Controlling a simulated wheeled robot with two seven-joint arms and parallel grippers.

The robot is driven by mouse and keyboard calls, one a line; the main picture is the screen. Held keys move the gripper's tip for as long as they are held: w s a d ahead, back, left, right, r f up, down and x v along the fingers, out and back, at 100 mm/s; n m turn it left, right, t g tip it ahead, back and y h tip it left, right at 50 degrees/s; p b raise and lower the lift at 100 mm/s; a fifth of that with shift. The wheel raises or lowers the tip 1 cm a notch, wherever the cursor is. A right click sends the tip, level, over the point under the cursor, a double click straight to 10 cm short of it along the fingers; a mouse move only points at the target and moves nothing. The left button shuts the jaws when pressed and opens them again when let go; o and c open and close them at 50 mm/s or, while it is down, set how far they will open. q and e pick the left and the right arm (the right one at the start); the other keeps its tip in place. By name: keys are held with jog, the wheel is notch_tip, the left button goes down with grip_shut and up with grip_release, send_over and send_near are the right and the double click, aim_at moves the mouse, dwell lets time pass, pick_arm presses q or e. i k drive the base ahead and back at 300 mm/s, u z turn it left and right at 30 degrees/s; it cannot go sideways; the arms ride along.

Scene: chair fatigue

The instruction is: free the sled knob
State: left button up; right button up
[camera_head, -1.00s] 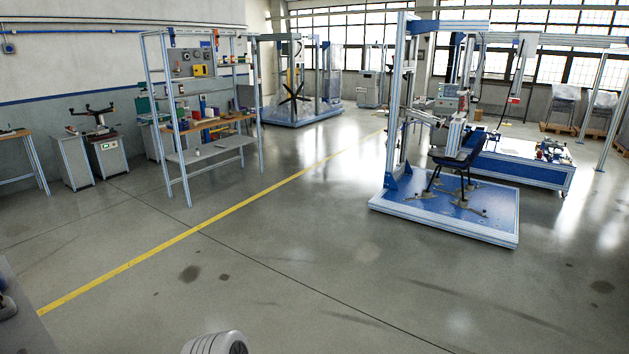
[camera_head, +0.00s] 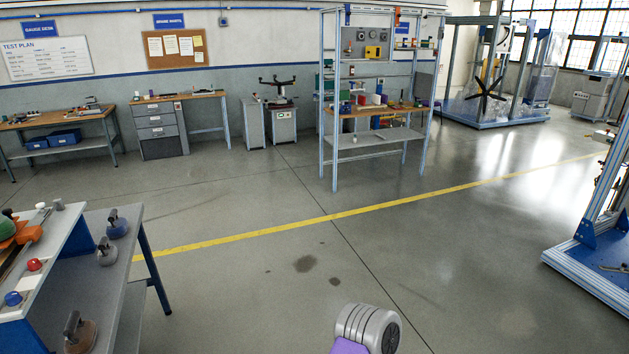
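I cannot make out a sled knob for certain in this view. A blue and aluminium test rig (camera_head: 590,262) is cut off at the right edge, and no sled can be told apart on it. A grey rounded part of my own arm shows at the bottom, right of the middle. Neither of my grippers is in view.
A grey workbench (camera_head: 130,243) stands close at the lower left, with weights with handles (camera_head: 118,222) and a red knob-like piece (camera_head: 36,265). A shelf workbench (camera_head: 372,142), drawer desk (camera_head: 160,128) and another rig (camera_head: 490,108) stand further back. The middle floor is clear.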

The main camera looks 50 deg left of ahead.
aim_at(34, 265)
jog(key=u, duration=2.25)
jog(key=i, duration=2.25)
jog(key=u, duration=1.4)
